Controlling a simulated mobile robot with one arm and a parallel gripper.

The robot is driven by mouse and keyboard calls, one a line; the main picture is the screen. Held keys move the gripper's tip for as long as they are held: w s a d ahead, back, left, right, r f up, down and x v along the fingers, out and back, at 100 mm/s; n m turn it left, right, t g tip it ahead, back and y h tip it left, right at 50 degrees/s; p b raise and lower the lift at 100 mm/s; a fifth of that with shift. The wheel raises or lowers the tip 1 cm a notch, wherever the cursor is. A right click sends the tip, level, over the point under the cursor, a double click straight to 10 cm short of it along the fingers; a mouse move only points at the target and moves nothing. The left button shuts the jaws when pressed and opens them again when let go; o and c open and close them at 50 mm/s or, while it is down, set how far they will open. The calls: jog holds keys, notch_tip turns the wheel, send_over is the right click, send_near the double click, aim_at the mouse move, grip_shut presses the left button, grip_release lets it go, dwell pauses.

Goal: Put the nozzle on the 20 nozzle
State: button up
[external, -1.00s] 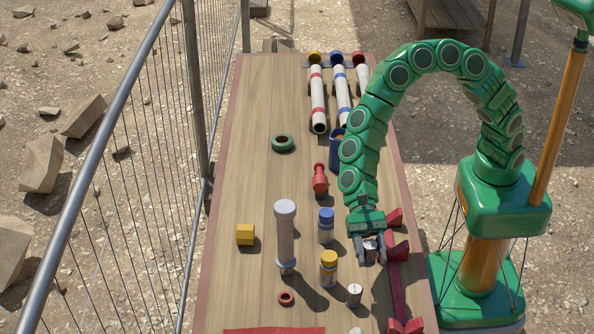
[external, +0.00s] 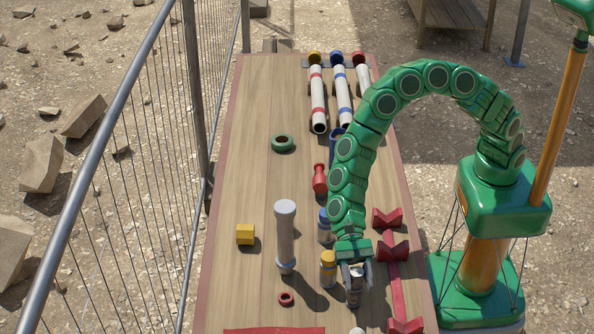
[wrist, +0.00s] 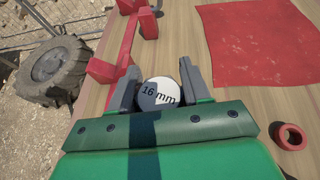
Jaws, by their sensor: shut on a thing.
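My gripper (external: 355,284) points down at the front right of the table. It is shut on a pale round piece marked "16 mm" (wrist: 160,94), whose top shows between the fingers in the wrist view. The lower part of this piece is hidden from the wrist camera. In the external view, the gripper covers the spot where a short pale cylinder stands, and I cannot tell whether it touches what is below. No marking of 20 is readable in either view.
A yellow-capped bottle (external: 328,268) stands close left of my gripper, with a blue-capped one (external: 324,226) behind. A tall grey cylinder (external: 286,238), a yellow cube (external: 245,234) and a red ring (external: 286,298) stand farther left. A red V-block rack (external: 393,284) lies right.

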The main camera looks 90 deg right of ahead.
jog(key=shift+f, duration=0.1)
jog(key=o, duration=1.1)
jog(key=shift+d+r, duration=0.2)
jog(key=v, duration=1.1)
jog(key=shift+d, duration=0.3)
